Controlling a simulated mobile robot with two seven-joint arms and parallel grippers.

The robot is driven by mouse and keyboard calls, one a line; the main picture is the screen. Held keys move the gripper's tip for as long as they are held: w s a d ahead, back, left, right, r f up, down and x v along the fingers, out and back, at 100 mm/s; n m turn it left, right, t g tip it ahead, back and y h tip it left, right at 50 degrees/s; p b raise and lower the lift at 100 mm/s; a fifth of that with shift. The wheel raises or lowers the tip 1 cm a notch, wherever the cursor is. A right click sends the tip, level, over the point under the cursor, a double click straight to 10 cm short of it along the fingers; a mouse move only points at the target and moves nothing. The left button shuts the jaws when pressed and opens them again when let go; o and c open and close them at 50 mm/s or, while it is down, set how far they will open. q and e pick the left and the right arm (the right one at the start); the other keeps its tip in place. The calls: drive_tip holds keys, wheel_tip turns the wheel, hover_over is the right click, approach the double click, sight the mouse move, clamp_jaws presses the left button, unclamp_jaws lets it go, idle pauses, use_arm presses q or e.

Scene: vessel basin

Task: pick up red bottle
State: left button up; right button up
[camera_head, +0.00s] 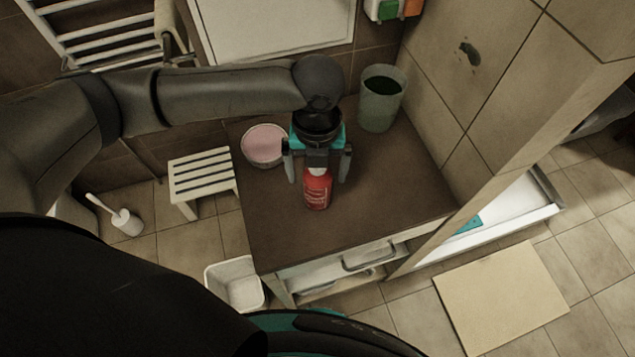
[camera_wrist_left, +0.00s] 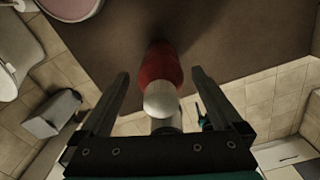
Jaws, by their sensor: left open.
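The red bottle (camera_head: 317,192) with a white cap stands upright on the brown countertop (camera_head: 390,200), near its middle. My left gripper (camera_head: 318,178) is above the bottle in the head view, with its fingers spread to either side of the cap. In the left wrist view the red bottle (camera_wrist_left: 160,72) shows with its white cap toward the camera. It lies between and beyond the open fingers of my left gripper (camera_wrist_left: 160,85), which do not appear to touch it. My right gripper is not in view.
A pink bowl (camera_head: 264,145) sits left of the gripper on the countertop, and a green-grey bin-like cup (camera_head: 381,98) stands at the back right. A tiled wall (camera_head: 440,100) borders the right side. The countertop right of the bottle is clear. A slatted stool (camera_head: 202,175) stands on the floor at left.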

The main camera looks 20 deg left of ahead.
use_arm(q)
drive_tip(key=shift+c, duration=0.4)
clamp_jaws()
idle(0.4)
